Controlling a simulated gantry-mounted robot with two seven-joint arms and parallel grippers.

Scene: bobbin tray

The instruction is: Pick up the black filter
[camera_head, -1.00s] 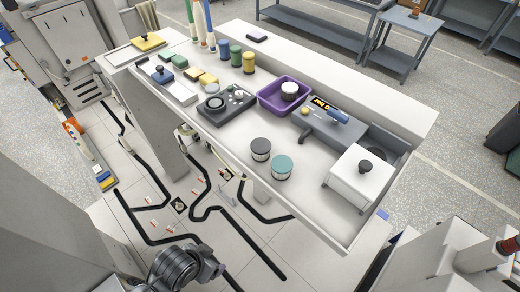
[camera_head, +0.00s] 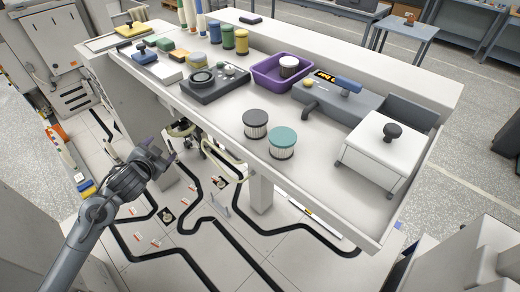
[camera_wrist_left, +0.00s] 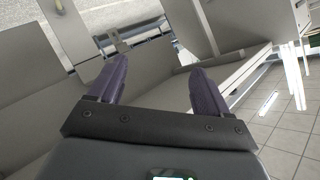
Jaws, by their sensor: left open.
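The black filter (camera_head: 256,124) is a short cylinder with a dark top and pale ribbed side. It stands upright on the white bench, near its front edge. A similar filter with a teal top (camera_head: 282,143) stands just right of it. My left gripper (camera_head: 165,149) is in front of the bench, left of the black filter and well apart from it, over the floor. In the left wrist view its two purple fingers (camera_wrist_left: 157,82) are spread with nothing between them. The filters cannot be made out in that view. My right gripper is not in view.
On the white bench (camera_head: 330,205), a purple bin (camera_head: 268,84) holding a white cylinder and a dark grey device (camera_head: 212,84) stand behind the filters. A white box with a black knob (camera_head: 385,150) stands at right. The bench's raised front edge lies between my gripper and the filters.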

